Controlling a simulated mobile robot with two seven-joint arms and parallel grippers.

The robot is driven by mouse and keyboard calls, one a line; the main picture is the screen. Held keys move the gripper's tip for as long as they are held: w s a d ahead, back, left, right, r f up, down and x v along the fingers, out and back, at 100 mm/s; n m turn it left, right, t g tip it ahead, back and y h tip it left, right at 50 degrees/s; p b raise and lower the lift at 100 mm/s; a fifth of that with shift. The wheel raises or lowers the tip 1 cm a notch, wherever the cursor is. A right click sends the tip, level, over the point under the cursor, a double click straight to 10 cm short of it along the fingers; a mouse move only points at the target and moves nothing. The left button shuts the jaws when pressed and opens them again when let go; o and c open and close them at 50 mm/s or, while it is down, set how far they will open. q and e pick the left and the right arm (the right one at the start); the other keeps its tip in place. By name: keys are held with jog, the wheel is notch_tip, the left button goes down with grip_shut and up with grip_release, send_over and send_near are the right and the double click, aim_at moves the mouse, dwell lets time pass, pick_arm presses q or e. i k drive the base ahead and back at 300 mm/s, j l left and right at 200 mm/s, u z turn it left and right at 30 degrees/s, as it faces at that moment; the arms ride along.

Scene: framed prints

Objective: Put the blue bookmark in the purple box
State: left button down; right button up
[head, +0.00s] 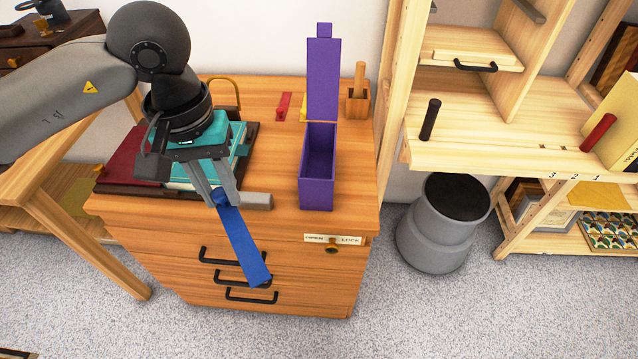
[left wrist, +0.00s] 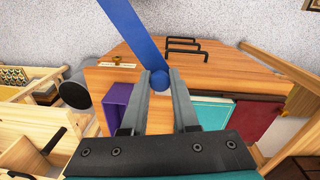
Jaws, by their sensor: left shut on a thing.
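The blue bookmark (head: 243,246) is a long flat strip with a rounded knob at its upper end. My left gripper (head: 219,198) is shut on that knob, and the strip hangs tilted past the front of the drawer cabinet. In the left wrist view, the blue bookmark (left wrist: 133,32) reaches up from between the fingertips of the left gripper (left wrist: 159,83). The purple box (head: 316,192) stands upright on the cabinet top, right of the gripper, its lid raised at the back and its inside empty. It also shows in the left wrist view (left wrist: 117,100). My right gripper is out of view.
The wooden cabinet (head: 360,180) has black handles and an open/lock plate. Books (head: 120,160) lie on a dark tray left of the box. A grey block (head: 257,201) lies by the gripper. A red piece (head: 284,106) and wooden holder (head: 358,98) stand behind. A grey bin (head: 437,235) stands right.

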aim_at(319, 165)
jog(key=z, duration=0.95)
jog(key=k+j+z, duration=0.1)
jog(key=j, duration=0.25)
jog(key=k+j, duration=0.15)
jog(key=j, duration=0.2)
jog(key=k+j+z, duration=0.15)
jog(key=j, duration=0.2)
jog(key=i, duration=0.45)
